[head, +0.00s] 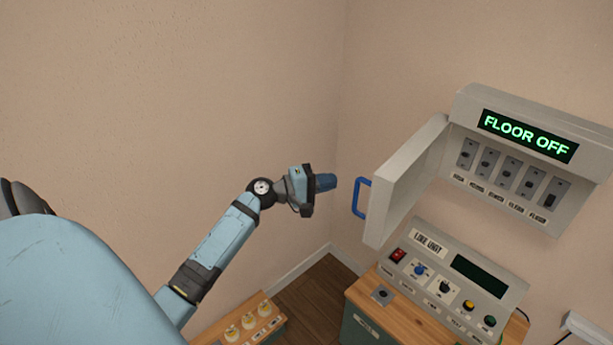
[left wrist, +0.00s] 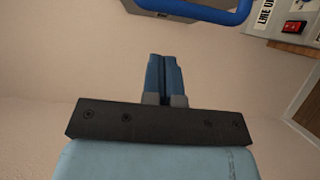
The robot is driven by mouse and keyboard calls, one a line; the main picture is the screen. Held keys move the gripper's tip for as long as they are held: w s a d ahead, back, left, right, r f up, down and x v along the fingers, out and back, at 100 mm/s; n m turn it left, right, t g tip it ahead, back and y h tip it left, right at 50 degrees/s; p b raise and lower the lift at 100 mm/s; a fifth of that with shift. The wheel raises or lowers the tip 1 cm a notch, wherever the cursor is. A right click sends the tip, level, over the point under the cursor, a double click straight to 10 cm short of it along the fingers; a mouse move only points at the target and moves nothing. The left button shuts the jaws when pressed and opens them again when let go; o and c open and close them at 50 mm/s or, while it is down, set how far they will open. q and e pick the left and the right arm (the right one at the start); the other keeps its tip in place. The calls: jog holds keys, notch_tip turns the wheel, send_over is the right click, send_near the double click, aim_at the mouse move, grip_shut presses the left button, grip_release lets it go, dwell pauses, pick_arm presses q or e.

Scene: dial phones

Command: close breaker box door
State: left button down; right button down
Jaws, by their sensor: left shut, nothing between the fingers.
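The breaker box (head: 530,155) hangs on the right wall, with a lit "FLOOR OFF" sign and a row of switches inside. Its grey door (head: 405,180) stands open, swung out to the left, with a blue handle (head: 361,198) on its outer face. The handle also shows at the top of the left wrist view (left wrist: 215,14). My left gripper (head: 333,182) is shut and empty, a short gap to the left of the handle. Its blue fingers show close together in the left wrist view (left wrist: 165,75). My right gripper is not in view.
A console (head: 450,275) with buttons and a dark screen stands on a wooden-topped cabinet (head: 360,300) below the box. A low wooden unit (head: 240,325) with several yellow-white knobs is at the bottom. Open air lies left of the door.

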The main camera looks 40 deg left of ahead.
pick_arm(q)
jog(key=shift+w+d+p, duration=0.25)
jog(key=shift+w+d, duration=0.05)
jog(key=shift+d, duration=0.7)
jog(key=shift+w+d+p, duration=0.25)
jog(key=shift+d, duration=0.7)
jog(key=shift+d, duration=0.1)
